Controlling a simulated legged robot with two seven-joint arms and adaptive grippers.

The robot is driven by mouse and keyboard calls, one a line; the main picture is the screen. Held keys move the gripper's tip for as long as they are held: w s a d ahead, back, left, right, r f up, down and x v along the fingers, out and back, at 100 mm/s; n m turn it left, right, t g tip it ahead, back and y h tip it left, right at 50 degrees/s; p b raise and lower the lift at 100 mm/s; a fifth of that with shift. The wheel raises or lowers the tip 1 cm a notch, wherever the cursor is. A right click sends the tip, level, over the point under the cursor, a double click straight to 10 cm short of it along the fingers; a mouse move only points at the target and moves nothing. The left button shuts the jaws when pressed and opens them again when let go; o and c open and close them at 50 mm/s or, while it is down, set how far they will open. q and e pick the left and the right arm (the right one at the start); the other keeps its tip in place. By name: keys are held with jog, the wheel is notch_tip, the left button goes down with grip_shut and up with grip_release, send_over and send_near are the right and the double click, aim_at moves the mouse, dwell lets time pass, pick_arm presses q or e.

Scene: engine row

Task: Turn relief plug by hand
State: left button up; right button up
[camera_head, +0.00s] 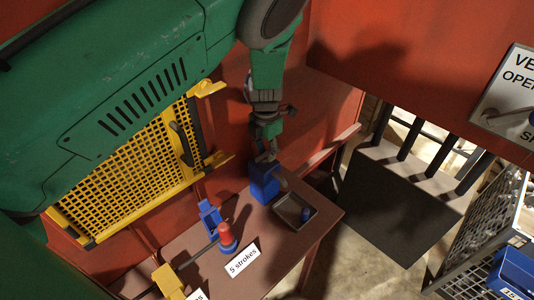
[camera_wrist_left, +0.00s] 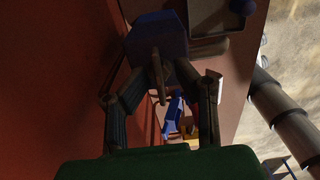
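A blue block (camera_head: 264,183) stands on the brown table by the red wall. It also shows at the top of the left wrist view (camera_wrist_left: 150,38). A thin brownish bar (camera_wrist_left: 158,75) sticks out from it towards my gripper. Which part is the relief plug is not clear. My left gripper (camera_head: 265,157) points down just above the block. In the left wrist view its two dark fingers (camera_wrist_left: 163,78) stand apart, with the bar between them and gaps showing. Contact cannot be told in the shade. My right gripper is not in view.
A grey tray (camera_head: 315,222) with a small blue piece sits right of the block. A red-topped blue part (camera_head: 227,238), a blue bracket (camera_head: 208,216), a yellow block (camera_head: 168,281) and a "5 strokes" label (camera_head: 243,260) are nearer. A yellow grille (camera_head: 130,175) stands left.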

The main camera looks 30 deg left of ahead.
aim_at(266, 152)
pick_arm(q)
notch_tip(266, 152, up, 11)
dwell(0.3)
jog(key=shift+f, duration=0.2)
